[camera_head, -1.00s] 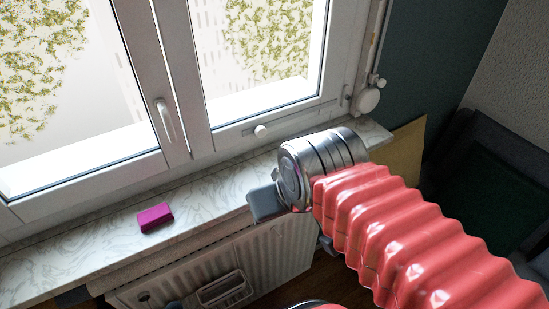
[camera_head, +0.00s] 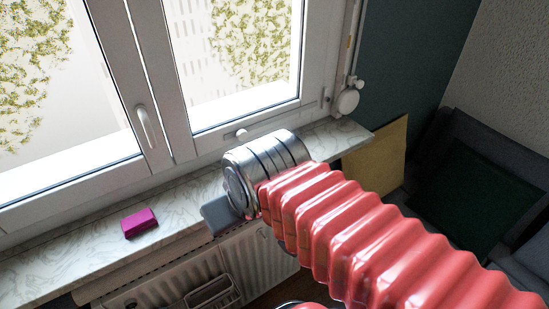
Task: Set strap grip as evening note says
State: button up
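A narrow strap-like vertical strip (camera_head: 351,42) runs down the right side of the white window frame. A small orange-brown mark shows on it, but I cannot tell if this is the grip. Below it are a small white knob and a round white fitting (camera_head: 348,101). No readable note is in view. My gripper (camera_head: 224,214) is at the front edge of the sill, left of the strip and well apart from it. One grey finger shows below my silver wrist; the wrist and red sleeve hide most of the rest. I see nothing held.
A magenta block (camera_head: 140,222) lies on the marble-patterned sill (camera_head: 70,253), left of my gripper. A white radiator (camera_head: 255,262) stands below. A window handle (camera_head: 146,126) sticks out above the sill. A tan board (camera_head: 378,158) and a dark chair (camera_head: 455,205) are at the right.

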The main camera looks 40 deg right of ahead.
aim_at(352, 80)
jog(key=u, duration=0.05)
jog(key=k, duration=0.95)
jog(key=z, duration=0.55)
jog(key=i, duration=1.05)
jog(key=z, duration=0.05)
